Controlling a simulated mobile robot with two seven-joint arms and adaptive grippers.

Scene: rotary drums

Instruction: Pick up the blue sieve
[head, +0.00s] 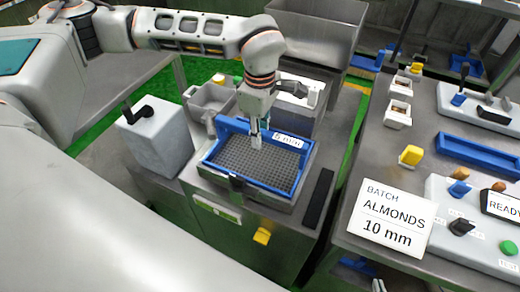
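The blue sieve (211,156) is a rectangular blue frame with a dark grey mesh floor. It sits on top of a metal machine near the middle of the head view, with a white label on its far right inner wall, too small to read surely. My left gripper (257,141) points down over the far half of the mesh, near the far wall. Its pale fingertips look close together, and whether they touch the sieve or grip anything is unclear. The gripper hides part of the far wall. My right gripper is not in view.
A grey box with a black handle (158,139) stands left of the sieve. A grey bin (209,104) and a steel hopper (318,32) are behind. The right bench holds an "ALMONDS 10 mm" card (391,218), a blue tray (481,155) and a control panel (485,238).

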